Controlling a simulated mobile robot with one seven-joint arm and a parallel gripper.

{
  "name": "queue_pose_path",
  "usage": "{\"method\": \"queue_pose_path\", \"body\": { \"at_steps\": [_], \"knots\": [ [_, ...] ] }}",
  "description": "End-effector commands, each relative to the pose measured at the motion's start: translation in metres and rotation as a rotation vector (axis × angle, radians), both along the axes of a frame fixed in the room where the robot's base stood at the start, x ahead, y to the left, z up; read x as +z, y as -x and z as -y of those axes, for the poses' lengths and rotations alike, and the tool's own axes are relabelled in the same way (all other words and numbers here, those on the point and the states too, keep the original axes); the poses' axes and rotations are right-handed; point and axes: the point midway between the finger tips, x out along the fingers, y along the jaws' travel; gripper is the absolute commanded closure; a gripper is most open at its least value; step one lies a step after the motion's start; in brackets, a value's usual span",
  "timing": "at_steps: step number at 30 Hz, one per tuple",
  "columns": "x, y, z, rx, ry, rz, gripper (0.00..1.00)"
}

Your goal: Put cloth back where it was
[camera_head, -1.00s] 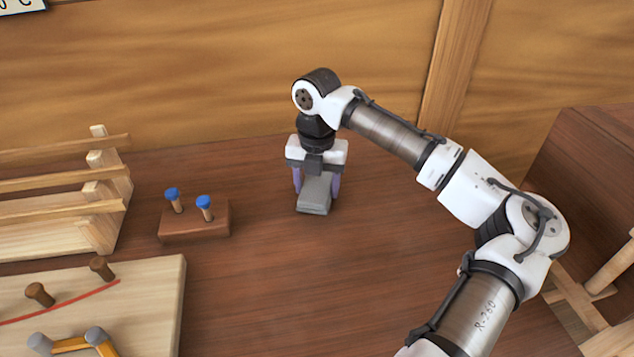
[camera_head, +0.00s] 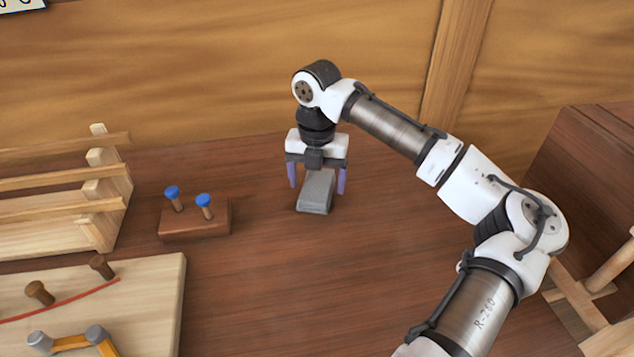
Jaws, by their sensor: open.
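A grey, block-shaped thing (camera_head: 314,197) lies on the dark wooden bench top. I cannot tell whether it is the folded cloth, and I see nothing else that looks like a cloth. My gripper (camera_head: 317,188) points down over it and is open. Its two purple fingers stand on either side of the grey thing, with a visible gap on each side. The far end of the grey thing is partly hidden under my gripper.
A small wooden block (camera_head: 195,222) with two blue-topped pegs stands left of my gripper. Further left are a slatted wooden rack (camera_head: 110,185) and a pale board (camera_head: 150,300) with pegs and a red line. The bench right of the grey thing is clear. A wooden wall is behind.

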Motion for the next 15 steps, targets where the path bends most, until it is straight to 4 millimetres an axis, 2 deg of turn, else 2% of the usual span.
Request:
{"method": "queue_pose_path", "body": {
  "at_steps": [9, 15],
  "knots": [
    [0.069, 0.000, -0.001, 0.001, -0.002, 0.004, 0.20],
    [0.100, 0.000, 0.000, 0.000, 0.001, 0.002, 0.20]
  ]
}}
